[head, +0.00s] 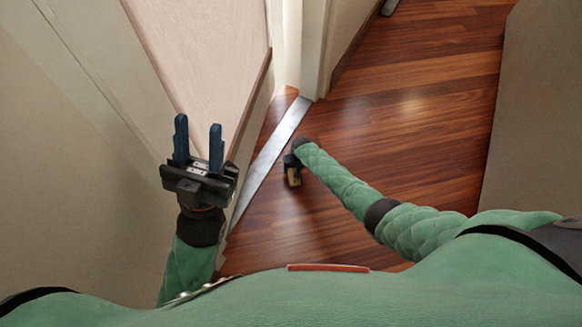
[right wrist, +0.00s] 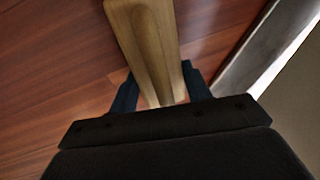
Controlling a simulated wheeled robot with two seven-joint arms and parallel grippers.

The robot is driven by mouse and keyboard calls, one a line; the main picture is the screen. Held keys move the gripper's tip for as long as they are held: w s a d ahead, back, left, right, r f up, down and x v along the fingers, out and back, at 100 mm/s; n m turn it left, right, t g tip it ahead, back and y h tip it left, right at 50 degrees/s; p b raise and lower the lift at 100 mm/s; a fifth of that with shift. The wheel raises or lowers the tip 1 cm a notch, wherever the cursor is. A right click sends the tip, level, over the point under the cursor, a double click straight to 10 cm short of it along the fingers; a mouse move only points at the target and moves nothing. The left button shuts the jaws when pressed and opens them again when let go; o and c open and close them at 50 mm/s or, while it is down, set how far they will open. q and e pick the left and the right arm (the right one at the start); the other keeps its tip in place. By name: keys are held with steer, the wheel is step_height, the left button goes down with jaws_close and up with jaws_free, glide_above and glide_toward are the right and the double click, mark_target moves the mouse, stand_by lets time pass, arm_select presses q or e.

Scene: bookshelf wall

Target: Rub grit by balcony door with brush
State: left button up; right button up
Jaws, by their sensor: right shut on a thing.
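My left gripper (head: 198,145) is open and empty, raised in front of the pale door panel, with its two blue fingers apart. My right gripper (head: 292,162) is low near the wooden floor, just right of the metal door sill. In the right wrist view my right gripper (right wrist: 160,85) is shut on a brush, of which a wooden handle (right wrist: 146,40) shows between the blue fingers. In the head view the brush (head: 293,179) is a small tan piece below the gripper. The bristles are hidden. I cannot make out any grit on the floor.
The metal sill strip (head: 272,152) runs diagonally along the doorway, and also shows in the right wrist view (right wrist: 268,48). A white door frame (head: 313,50) stands at its far end. A beige panel (head: 540,110) stands at the right. The wooden floor (head: 420,120) between is clear.

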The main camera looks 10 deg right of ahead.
steer(key=shift+s+d+p, duration=0.45)
steer(key=shift+s+d, duration=0.05)
steer(key=shift+d, duration=0.2)
steer(key=shift+s+d+p, duration=0.4)
steer(key=shift+s+d, duration=0.1)
steer(key=shift+d, duration=0.2)
steer(key=shift+w+d+f+b, duration=0.15)
steer(key=shift+w+d+b, duration=0.4)
steer(key=shift+w, duration=0.25)
steer(key=shift+w+a+b, duration=0.3)
steer(key=shift+w+a, duration=0.25)
steer(key=shift+a, duration=0.25)
steer(key=shift+w+a+b, duration=0.25)
steer(key=shift+w+a, duration=0.3)
steer(key=shift+a, duration=0.25)
steer(key=shift+w+a+b, duration=0.75)
steer(key=shift+w+a, duration=0.45)
steer(key=shift+a, duration=0.25)
steer(key=shift+w+d+b, duration=0.55)
steer(key=shift+w+b, duration=0.05)
steer(key=shift+w, duration=0.1)
steer(key=shift+s+d+p, duration=0.55)
steer(key=shift+d+p, duration=0.2)
steer(key=shift+d, duration=0.05)
steer(key=shift+s+d+p, duration=0.6)
steer(key=shift+s+d, duration=0.05)
steer(key=shift+d, duration=0.2)
